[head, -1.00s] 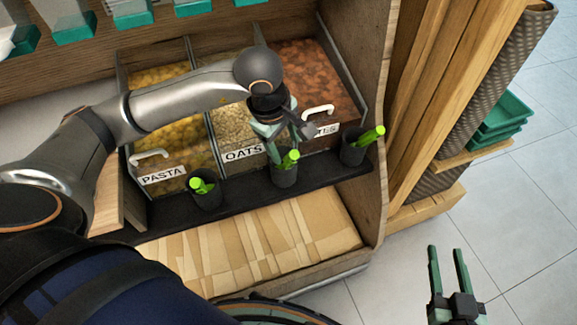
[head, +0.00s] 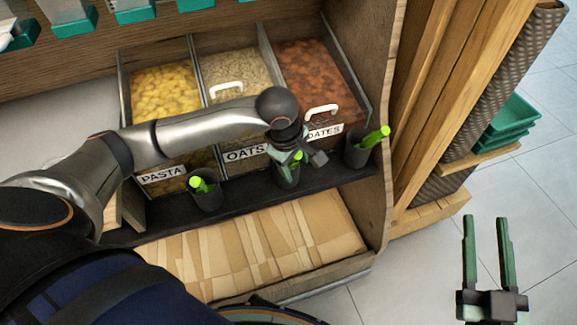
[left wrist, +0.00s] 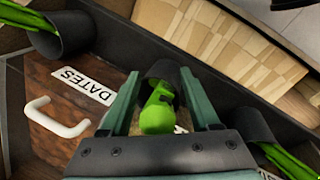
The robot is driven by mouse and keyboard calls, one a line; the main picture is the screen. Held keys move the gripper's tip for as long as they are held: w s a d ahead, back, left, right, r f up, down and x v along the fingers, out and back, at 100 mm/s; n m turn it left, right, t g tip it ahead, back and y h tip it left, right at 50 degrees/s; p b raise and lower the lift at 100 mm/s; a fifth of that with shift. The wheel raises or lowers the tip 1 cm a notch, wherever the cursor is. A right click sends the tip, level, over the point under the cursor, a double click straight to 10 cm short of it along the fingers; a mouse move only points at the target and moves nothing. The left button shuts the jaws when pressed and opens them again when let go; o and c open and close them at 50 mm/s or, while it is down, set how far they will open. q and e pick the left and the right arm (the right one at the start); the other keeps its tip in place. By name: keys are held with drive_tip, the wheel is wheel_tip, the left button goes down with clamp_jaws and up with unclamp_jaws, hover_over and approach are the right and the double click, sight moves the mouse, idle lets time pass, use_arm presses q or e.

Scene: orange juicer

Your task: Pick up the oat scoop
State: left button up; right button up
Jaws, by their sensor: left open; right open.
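The oat scoop (head: 294,163) has a bright green handle and stands in a dark cup (head: 289,180) in front of the bin labelled OATS. In the left wrist view its green handle (left wrist: 158,112) lies between my two fingers, with the cup (left wrist: 168,74) beyond. The scoop's lower part is hidden in the cup. My left gripper (head: 286,158) is open around the handle. It also shows in the left wrist view (left wrist: 160,74); I cannot tell whether a finger touches the handle. My right gripper (head: 485,220) is open and empty over the floor at the right.
A pasta scoop cup (head: 208,198) stands left of the oat cup and a dates scoop cup (head: 355,153) stands right, each with a green handle. Bins of pasta, oats and dates (head: 310,75) lie behind. A wooden side panel (head: 385,100) bounds the right.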

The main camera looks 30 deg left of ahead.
use_arm(q)
clamp_jaws()
idle(0.4)
drive_tip(key=shift+r, duration=0.1)
